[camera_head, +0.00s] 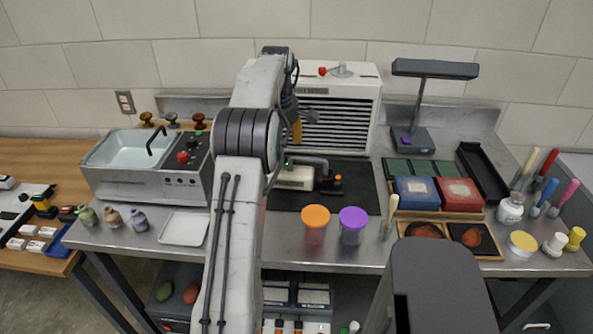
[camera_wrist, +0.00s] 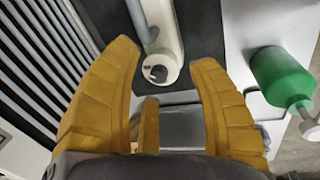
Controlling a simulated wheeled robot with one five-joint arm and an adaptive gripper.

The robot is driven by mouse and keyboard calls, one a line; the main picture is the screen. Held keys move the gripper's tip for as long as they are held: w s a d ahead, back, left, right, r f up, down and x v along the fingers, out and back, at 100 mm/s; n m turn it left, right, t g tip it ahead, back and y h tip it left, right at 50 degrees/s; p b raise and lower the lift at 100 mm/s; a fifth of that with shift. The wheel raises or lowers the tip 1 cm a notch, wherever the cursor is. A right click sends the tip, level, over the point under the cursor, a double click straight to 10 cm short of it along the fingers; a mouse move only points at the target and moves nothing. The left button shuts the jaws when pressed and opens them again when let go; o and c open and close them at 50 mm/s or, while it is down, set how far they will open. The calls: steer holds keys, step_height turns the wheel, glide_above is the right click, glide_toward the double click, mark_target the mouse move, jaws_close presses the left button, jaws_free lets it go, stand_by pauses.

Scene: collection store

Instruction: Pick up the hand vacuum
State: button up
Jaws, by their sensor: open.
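The hand vacuum (camera_head: 295,178), a cream body with a dark grey handle, lies on a black mat (camera_head: 350,190) on the steel bench. My arm hides part of its left end. In the wrist view the vacuum (camera_wrist: 160,38) shows as a pale rounded body with a dark round detail at its near end and a grey handle. My gripper (camera_wrist: 166,58) has its two yellow fingers spread, with the vacuum's end showing between and beyond the tips. Nothing is held. In the head view my gripper (camera_head: 297,128) is partly hidden, above and behind the vacuum.
A white louvred unit (camera_head: 362,115) stands behind the mat. A sink unit (camera_head: 130,152) is left; boxes (camera_head: 460,194) are right. A green bottle (camera_wrist: 282,76) lies at right in the wrist view.

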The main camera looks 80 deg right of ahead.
mark_target(301, 157)
steer(key=s, duration=0.1)
steer(key=s+d+f+p, duration=0.1)
steer(key=s, duration=0.1)
steer(key=s+d+f, duration=0.1)
steer(key=shift+s, duration=0.15)
steer(key=f+p, duration=0.2)
steer(key=p, duration=0.1)
steer(key=shift+s+d, duration=0.1)
steer(key=shift+d, duration=0.25)
steer(key=shift+d+f+p, duration=0.15)
steer(key=shift+f+p, duration=0.5)
steer(key=shift+f, duration=0.1)
steer(key=shift+d+f+p, duration=0.15)
steer(key=shift+f+p, duration=0.5)
steer(key=shift+f, duration=0.1)
jaws_close()
steer(key=shift+r, duration=0.1)
